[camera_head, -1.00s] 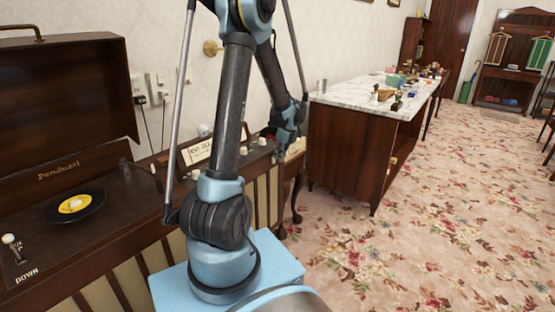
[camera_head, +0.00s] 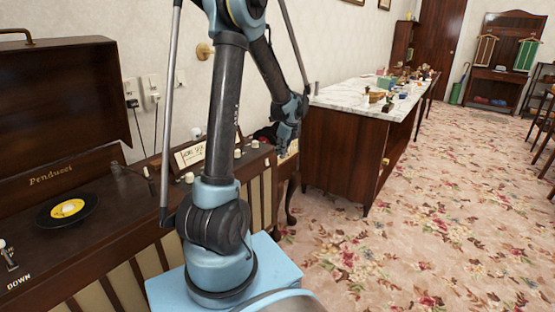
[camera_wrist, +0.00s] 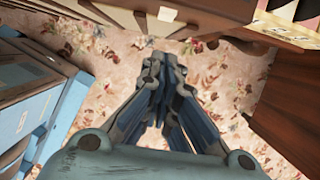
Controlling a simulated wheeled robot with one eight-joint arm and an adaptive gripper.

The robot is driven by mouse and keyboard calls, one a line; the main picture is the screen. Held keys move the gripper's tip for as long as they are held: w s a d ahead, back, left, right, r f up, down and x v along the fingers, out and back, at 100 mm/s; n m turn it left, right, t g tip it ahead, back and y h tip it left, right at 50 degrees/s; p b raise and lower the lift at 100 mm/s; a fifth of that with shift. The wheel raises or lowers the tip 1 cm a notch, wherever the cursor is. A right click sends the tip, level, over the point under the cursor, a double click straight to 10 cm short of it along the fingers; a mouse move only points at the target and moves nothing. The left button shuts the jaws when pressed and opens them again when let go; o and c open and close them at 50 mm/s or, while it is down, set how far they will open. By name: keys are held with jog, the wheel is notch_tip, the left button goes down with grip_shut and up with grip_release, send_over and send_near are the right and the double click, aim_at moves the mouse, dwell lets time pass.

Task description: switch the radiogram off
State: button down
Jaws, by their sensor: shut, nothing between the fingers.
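The radiogram (camera_head: 55,187) is a dark wooden cabinet at the left of the head view, with its lid (camera_head: 60,105) raised. A black record with a yellow label (camera_head: 68,209) lies on its deck. A lever with a white tip (camera_head: 7,254) stands near the word "DOWN". White knobs (camera_head: 238,153) line the right part of its top, beside a cream dial panel (camera_head: 190,155); my arm hides part of this area. My gripper (camera_head: 284,140) hangs beyond the radiogram's right end, apart from the knobs. In the wrist view my gripper (camera_wrist: 163,65) is shut and empty, above carpet.
A marble-topped wooden counter (camera_head: 335,150) with several small items stands right of my gripper. A small dark table leg (camera_head: 291,203) shows between it and the radiogram. Wall sockets (camera_head: 151,90) with cords are behind the radiogram. Open floral carpet (camera_head: 400,250) lies at the right.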

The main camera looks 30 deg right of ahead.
notch_tip(320, 180, up, 7)
jog(key=shift+s, duration=0.35)
jog(key=shift+f, duration=0.1)
dwell(0.4)
